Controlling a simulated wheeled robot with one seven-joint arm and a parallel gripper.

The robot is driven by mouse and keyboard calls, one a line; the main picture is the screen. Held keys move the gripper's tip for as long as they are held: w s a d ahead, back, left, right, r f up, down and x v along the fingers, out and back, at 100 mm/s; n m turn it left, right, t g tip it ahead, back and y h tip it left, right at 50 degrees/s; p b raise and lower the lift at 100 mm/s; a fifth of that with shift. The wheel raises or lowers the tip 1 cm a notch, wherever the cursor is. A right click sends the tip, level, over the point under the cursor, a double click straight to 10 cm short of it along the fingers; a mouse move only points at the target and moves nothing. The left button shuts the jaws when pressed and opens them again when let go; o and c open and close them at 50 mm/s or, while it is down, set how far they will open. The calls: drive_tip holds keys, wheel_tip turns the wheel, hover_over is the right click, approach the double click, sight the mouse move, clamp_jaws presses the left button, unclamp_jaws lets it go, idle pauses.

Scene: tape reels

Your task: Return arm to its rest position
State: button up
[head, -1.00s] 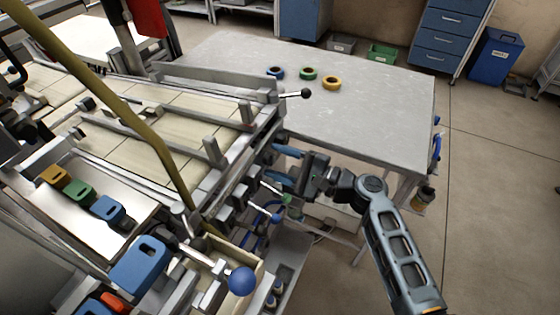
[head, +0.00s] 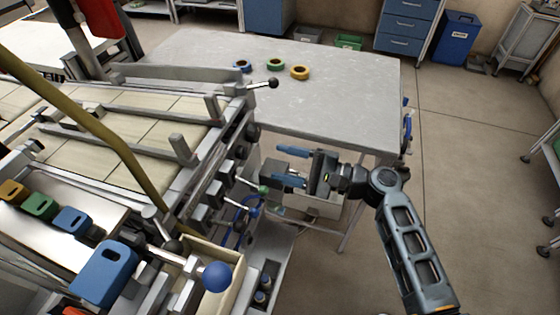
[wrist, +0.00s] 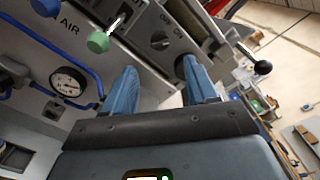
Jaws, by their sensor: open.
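My gripper (head: 291,168) is open and empty in the head view, between the machine's side and the front of the grey table. Its two blue fingers point left, toward the machine's valves and knobs. In the wrist view my gripper (wrist: 162,88) shows both blue fingers apart, with nothing between them.
The machine (head: 150,120) fills the left, with a black-knobbed lever (head: 272,83) reaching over the table's edge. In the wrist view, a gauge (wrist: 68,82), blue hose and green knob (wrist: 98,42) are close to the fingers. Floor (head: 480,150) at the right is clear.

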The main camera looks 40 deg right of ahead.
idle(0.4)
drive_tip(key=s+a+f+n+g+h, duration=0.25)
drive_tip(key=s+f+h, duration=0.2)
drive_tip(key=s, duration=0.55)
drive_tip(key=s+a+f+n+g+h, duration=0.1)
drive_tip(key=s+f+n+h, duration=0.3)
drive_tip(key=s, duration=0.6)
drive_tip(key=s+a+r+n+t+h, duration=0.1)
drive_tip(key=s+r+n+t, duration=0.3)
drive_tip(key=s+r+n, duration=0.7)
drive_tip(key=s+r+h, duration=0.1)
drive_tip(key=s+r, duration=0.2)
drive_tip(key=r, duration=0.4)
drive_tip(key=shift+a, duration=0.25)
drive_tip(key=shift+s+n, duration=0.1)
drive_tip(key=shift+n, duration=0.15)
